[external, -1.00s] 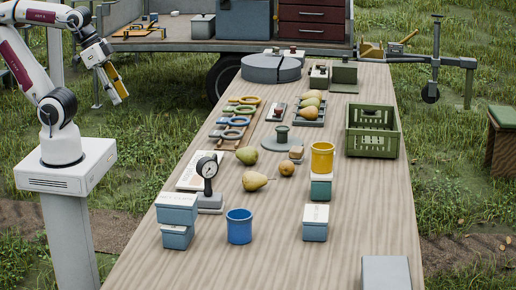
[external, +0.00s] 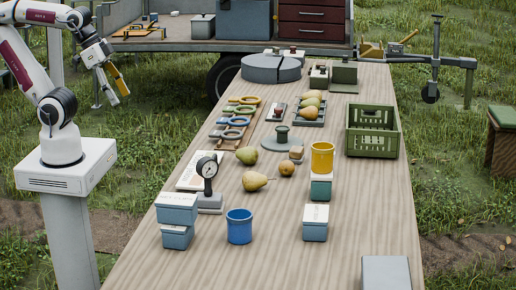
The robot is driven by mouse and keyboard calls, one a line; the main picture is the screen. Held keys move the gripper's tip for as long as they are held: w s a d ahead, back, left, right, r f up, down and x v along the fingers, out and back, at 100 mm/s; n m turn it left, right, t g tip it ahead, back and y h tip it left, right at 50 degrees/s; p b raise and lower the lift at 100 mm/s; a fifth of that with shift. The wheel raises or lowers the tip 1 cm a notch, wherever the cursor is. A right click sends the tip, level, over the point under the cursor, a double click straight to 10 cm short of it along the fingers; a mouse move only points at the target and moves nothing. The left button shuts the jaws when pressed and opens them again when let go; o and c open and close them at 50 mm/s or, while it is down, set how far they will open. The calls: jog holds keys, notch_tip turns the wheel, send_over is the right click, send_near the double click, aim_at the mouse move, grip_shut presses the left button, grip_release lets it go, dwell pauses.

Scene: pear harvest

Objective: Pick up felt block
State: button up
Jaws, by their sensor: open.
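My gripper (external: 114,90) hangs over the grass at the upper left, left of the table and well away from everything on it. Its fingers are apart with nothing between them. A small brown block (external: 296,152) sits on the table, just right of a round grey-green disc with a knob (external: 279,141). It may be the felt block, but it is too small to tell its material.
The table holds pears (external: 255,181), a dial gauge (external: 207,172), a blue cup (external: 239,226), a yellow cup (external: 322,157) on a box, stacked boxes (external: 177,207), ring tools (external: 238,120) and a green crate (external: 372,142).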

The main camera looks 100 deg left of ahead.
dwell(0.3)
jog(key=w+a+r+n+t+y, duration=0.1)
jog(key=w+a+r+y, duration=0.1)
jog(key=w+a, duration=0.6)
jog(key=w+a+r+t+y, duration=0.15)
jog(key=w+a, duration=0.25)
jog(key=w, duration=0.8)
jog(key=w+a+f+t, duration=0.1)
jog(key=w+a+f, duration=0.2)
jog(key=w+a, duration=0.55)
jog(key=w+a+f+t, duration=0.2)
jog(key=w+a+f, duration=0.3)
jog(key=w, duration=0.6)
jog(key=w+a+f+h, duration=0.1)
jog(key=a+f, duration=0.2)
jog(key=f, duration=0.4)
jog(key=w+a+f+m+t+h, duration=0.1)
jog(key=a+f+h, duration=0.1)
jog(key=f, duration=0.5)
jog(key=w+a+f+m+t+h, duration=0.1)
jog(key=a+f, duration=0.3)
jog(key=f, duration=0.3)
jog(key=shift+w+a+h, duration=0.25)
jog(key=shift+h, duration=0.1)
jog(key=shift+s+f, duration=0.15)
jog(key=shift+f, duration=0.45)
